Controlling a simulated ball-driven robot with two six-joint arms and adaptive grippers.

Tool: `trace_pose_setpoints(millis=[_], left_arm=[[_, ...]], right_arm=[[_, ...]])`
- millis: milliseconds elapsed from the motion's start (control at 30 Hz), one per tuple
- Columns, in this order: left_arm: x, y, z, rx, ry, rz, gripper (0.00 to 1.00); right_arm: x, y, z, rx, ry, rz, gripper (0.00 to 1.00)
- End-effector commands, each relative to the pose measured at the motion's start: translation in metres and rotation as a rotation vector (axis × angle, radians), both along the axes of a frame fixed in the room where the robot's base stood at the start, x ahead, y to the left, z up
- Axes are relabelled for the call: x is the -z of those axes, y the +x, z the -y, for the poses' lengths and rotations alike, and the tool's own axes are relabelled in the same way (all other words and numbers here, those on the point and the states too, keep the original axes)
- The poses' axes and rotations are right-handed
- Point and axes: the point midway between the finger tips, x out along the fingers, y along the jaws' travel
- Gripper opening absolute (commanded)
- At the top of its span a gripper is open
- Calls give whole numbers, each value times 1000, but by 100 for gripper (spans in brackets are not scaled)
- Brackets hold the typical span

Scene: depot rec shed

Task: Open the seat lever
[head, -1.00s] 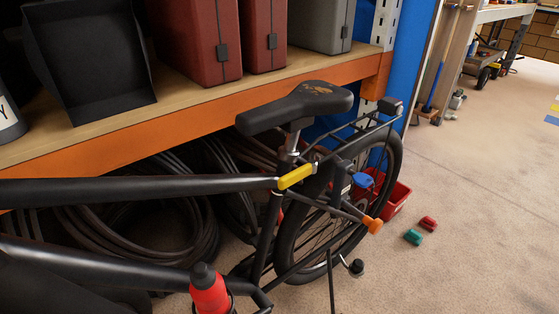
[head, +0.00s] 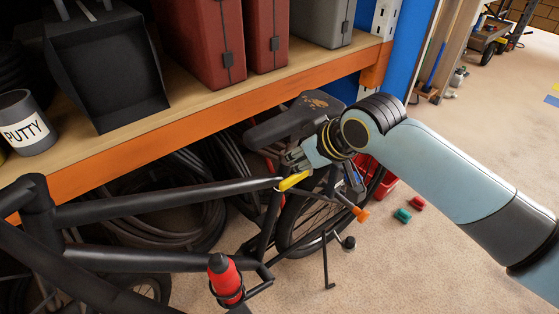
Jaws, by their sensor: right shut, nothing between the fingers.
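The seat lever (head: 294,181) is a yellow handle on the clamp at the top of the black bicycle frame (head: 170,200), just below the saddle (head: 290,122). It lies along the end of the top tube, pointing down to the left. My right gripper (head: 292,160) comes in from the right, below the saddle and just above the lever. It is shut and empty. I cannot tell whether its fingertips touch the lever. My right wrist hides part of the saddle and the rear of the bicycle. My left gripper is out of view.
An orange-edged shelf (head: 200,117) behind the bicycle holds red cases (head: 216,40), a black tray (head: 110,70) and a putty tin (head: 27,122). Black hoses (head: 180,222) lie below. A red bottle (head: 224,280) sits on the frame. Floor at right is mostly clear.

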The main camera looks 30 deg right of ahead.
Motion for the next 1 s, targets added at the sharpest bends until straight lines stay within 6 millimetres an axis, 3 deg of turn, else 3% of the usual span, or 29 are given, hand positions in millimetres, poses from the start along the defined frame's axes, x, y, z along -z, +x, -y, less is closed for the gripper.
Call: trace_pose_setpoints(millis=[367,800,1000], left_arm=[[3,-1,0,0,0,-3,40],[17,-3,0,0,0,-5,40],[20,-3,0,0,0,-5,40]], right_arm=[[8,5,0,1,0,0,0],[66,50,-4,2,0,-1,0],[79,61,-4,1,-2,0,0]])
